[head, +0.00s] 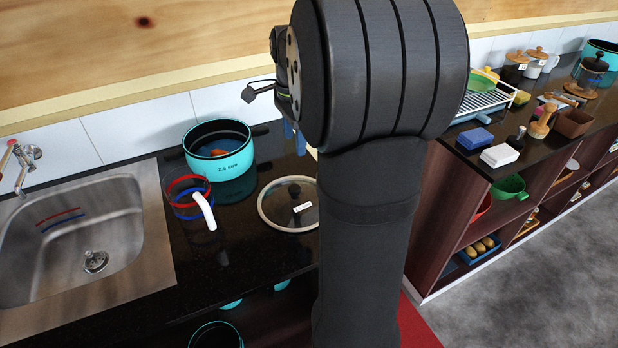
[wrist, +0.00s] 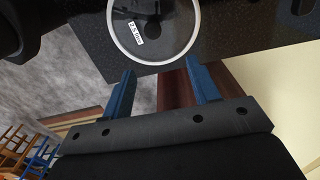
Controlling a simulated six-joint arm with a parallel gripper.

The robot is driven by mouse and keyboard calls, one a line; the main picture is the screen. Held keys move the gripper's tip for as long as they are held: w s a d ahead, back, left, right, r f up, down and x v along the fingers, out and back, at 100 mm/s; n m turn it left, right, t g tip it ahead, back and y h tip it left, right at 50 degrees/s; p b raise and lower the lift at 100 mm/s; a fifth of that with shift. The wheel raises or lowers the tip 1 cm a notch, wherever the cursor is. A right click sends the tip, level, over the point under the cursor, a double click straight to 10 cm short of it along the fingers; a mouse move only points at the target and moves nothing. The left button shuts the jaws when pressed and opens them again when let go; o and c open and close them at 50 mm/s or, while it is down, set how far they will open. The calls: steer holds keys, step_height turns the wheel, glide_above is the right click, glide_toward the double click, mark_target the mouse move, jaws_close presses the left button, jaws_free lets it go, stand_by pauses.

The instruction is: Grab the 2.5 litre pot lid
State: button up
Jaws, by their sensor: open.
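The pot lid (head: 290,203) is a round glass disc with a pale rim, a dark knob and a small white label. It lies flat on the black counter (head: 243,262), partly hidden by my arm in the head view. In the wrist view the lid (wrist: 172,40) is at the top centre, and its label seems to read 2.5 litre. My gripper (wrist: 159,78) has two blue fingers, open and empty. The fingers point toward the lid's near rim and are apart from it. In the head view the fingers are mostly hidden behind my arm.
A turquoise pot (head: 218,150) marked 2.5 litre, with orange food inside, stands behind the lid. A steel sink (head: 75,240) is farther left. Shelves (head: 470,240) stand right.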

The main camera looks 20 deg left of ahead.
mark_target(295, 187)
steer(key=f+m, duration=0.2)
steer(key=f, duration=0.1)
steer(key=s+f+m, duration=0.1)
steer(key=f+m, duration=0.2)
steer(key=s+d+f+m, duration=0.1)
steer(key=f+m, duration=0.1)
steer(key=f, duration=0.2)
steer(key=shift+m, duration=0.4)
steer(key=shift+w+a+f, duration=0.15)
steer(key=shift+a+f, duration=0.05)
steer(key=shift+f, duration=1.15)
steer(key=shift+w+a+f, duration=0.1)
steer(key=shift+a+f, duration=0.1)
steer(key=shift+f, duration=1.1)
steer(key=shift+c, duration=0.4)
steer(key=c, duration=1.1)
jaws_close()
